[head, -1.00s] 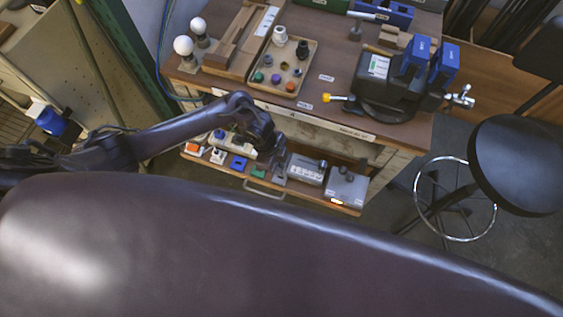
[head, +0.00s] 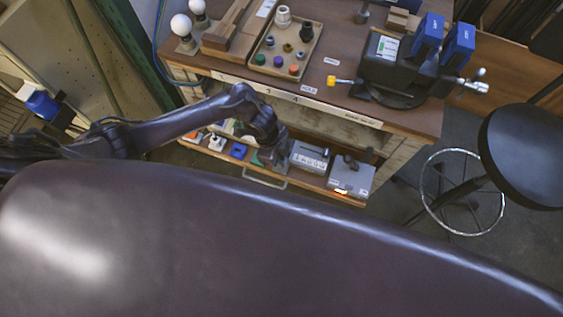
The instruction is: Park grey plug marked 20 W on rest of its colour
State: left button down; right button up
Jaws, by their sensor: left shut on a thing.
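My left gripper (head: 272,156) is over the open drawer (head: 231,160) at the front of the bench. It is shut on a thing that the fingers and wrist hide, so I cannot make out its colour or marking. Just left of the gripper in the drawer, a blue block (head: 238,150) and a small green block (head: 256,158), partly covered, stand in a row with a white one (head: 217,142). I cannot make out a grey rest or a 20 W marking. My right gripper is not in view.
Right of the gripper, two grey boxes (head: 310,157) (head: 351,177) stand in the drawer. On the bench are a tray (head: 318,36) of small coloured parts, white bulbs (head: 181,25) and a black vise (head: 392,68). A black stool (head: 527,155) stands at the right.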

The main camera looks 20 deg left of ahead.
pick_arm(q)
jog(key=c, duration=1.8)
grip_release()
grip_shut()
jog(key=shift+f+b, duration=0.4)
jog(key=shift+f, duration=0.2)
jog(key=shift+f, duration=0.45)
jog(key=o, duration=0.6)
grip_release()
jog(key=shift+o, duration=0.2)
jog(key=v, duration=0.7)
jog(key=shift+r, duration=0.4)
